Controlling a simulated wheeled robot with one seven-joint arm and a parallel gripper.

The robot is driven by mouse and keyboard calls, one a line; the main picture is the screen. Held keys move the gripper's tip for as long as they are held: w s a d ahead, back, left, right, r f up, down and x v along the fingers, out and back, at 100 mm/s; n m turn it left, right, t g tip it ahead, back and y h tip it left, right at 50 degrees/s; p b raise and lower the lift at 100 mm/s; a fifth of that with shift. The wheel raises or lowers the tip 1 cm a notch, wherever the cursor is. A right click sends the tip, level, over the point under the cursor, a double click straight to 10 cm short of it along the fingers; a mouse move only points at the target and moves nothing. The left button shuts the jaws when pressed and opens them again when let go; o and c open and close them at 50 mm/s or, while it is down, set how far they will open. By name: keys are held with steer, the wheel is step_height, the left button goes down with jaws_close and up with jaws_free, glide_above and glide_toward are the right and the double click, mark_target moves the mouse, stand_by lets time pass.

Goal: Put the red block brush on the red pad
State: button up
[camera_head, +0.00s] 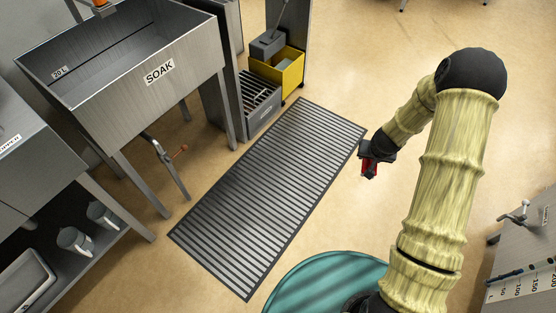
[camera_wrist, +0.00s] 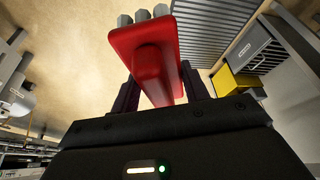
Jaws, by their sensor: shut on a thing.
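My gripper (camera_head: 371,157) is held out over the floor, just right of the striped grey floor mat. It is shut on the red block brush (camera_head: 369,169), of which only a small red part shows in the head view. In the wrist view the red block brush (camera_wrist: 150,55) sits between the two dark fingers, its grey bristle tufts at the far end. The red pad is not seen in either view.
The striped mat (camera_head: 270,190) lies mid-floor. A SOAK sink (camera_head: 125,85) stands upper left, with a valve handle (camera_head: 165,155) below. A yellow mop bucket (camera_head: 287,73) stands beyond the mat. A grey cabinet (camera_head: 525,260) is lower right. Floor around my gripper is clear.

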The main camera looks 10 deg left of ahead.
steer(key=shift+s+d+r+p, duration=0.1)
steer(key=shift+s+d+p, duration=0.15)
steer(key=shift+s+p, duration=0.65)
steer(key=s+p, duration=0.1)
steer(key=p, duration=0.3)
steer(key=s+d+p, duration=0.1)
steer(key=s+p, duration=0.1)
steer(key=p, duration=0.2)
steer(key=shift+s, duration=0.25)
steer(key=s+a+p, duration=0.1)
steer(key=s+p, duration=0.6)
steer(key=p, duration=0.1)
steer(key=shift+a+r, duration=0.25)
steer(key=shift+r, duration=0.05)
